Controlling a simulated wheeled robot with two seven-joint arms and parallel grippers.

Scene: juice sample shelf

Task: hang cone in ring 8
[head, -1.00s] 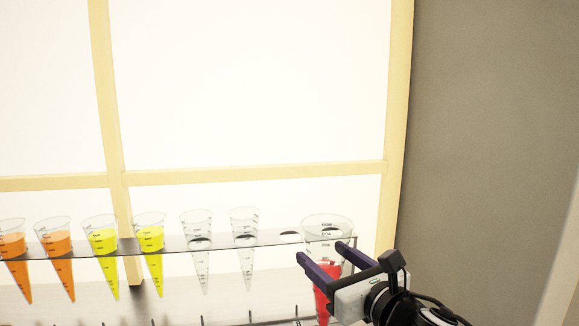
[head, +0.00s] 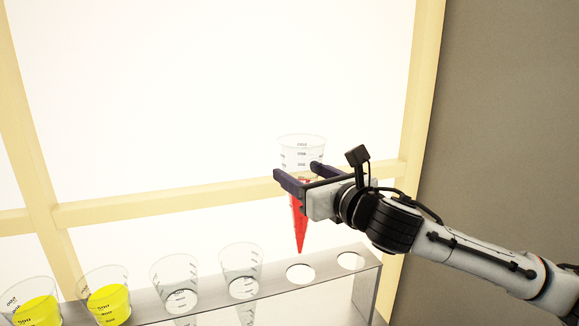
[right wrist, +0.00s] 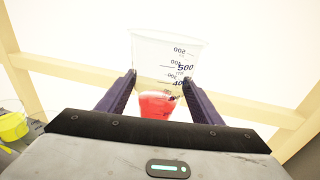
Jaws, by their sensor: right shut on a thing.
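A clear graduated cone (head: 301,150) with red liquid in its lower part is held upright, tip down, in the head view. My right gripper (head: 296,170) is shut on its sides, and the right wrist view shows the cone (right wrist: 165,52) between both fingers. The tip hangs in the air above the shelf, over the left one of two empty rings (head: 301,273) in the picture. The other empty ring (head: 351,260) is the rightmost, at the shelf's right end. Ring numbers are not readable now. My left gripper is not in view.
The clear shelf (head: 368,283) holds two cones without coloured liquid (head: 241,260) (head: 175,270) beside the empty rings. Yellow-filled cones (head: 108,302) hang farther left. A pale window frame (head: 160,203) stands behind, and a grey wall (head: 500,130) is at right.

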